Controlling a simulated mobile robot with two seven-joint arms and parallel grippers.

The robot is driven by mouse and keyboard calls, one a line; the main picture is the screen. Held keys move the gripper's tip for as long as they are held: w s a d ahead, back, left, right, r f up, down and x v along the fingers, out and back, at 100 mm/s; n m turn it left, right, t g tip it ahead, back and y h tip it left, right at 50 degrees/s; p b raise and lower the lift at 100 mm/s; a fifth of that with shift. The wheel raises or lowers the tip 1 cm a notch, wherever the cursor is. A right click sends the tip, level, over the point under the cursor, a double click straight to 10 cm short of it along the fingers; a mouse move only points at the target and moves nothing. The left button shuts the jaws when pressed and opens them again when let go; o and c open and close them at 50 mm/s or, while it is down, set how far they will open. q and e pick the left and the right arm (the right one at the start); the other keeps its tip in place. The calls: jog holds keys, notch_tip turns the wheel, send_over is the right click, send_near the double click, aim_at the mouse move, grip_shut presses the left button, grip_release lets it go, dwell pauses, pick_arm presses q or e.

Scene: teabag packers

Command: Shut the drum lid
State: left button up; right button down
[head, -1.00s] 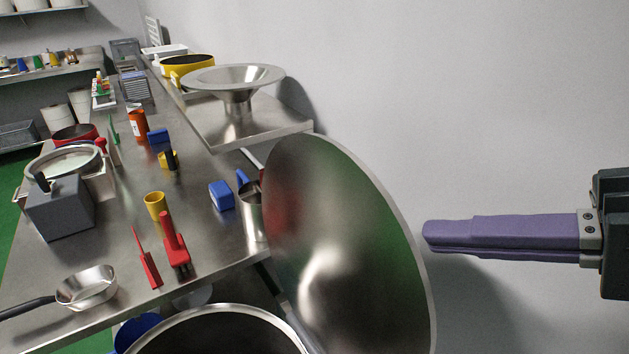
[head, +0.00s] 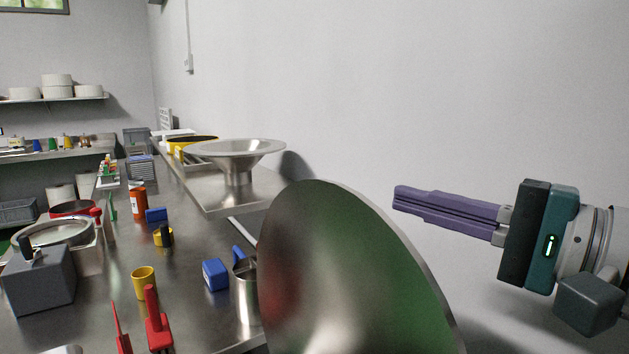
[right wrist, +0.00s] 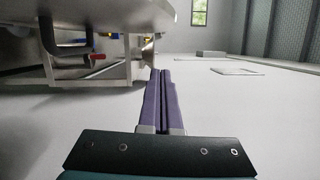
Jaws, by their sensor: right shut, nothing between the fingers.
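The drum lid (head: 345,285) is a large shiny steel disc in the lower middle of the head view. It stands steeply raised and tilted, its lower part cut off by the frame. The drum itself is out of view below. My right gripper (head: 396,197) is to the right of the lid in the picture, near its upper right edge, with purple fingers shut and empty, pointing left. I cannot tell whether they touch the lid. The right wrist view also shows the shut fingers (right wrist: 162,73). My left gripper is not in view.
A steel table (head: 200,290) on the left holds a blue box (head: 215,275), a yellow cup (head: 144,281), red tools (head: 157,325) and a grey box (head: 38,286). A funnel dish (head: 236,150) stands on a raised shelf. A plain wall (head: 400,90) lies behind the lid.

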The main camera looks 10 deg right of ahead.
jog(key=shift+s+a+r+p, duration=0.1)
jog(key=shift+a+p, duration=0.55)
jog(key=shift+a, duration=0.5)
jog(key=shift+a+r+p, duration=0.1)
jog(key=shift+a+p, duration=0.55)
jog(key=shift+a, duration=0.5)
jog(key=shift+f, duration=0.1)
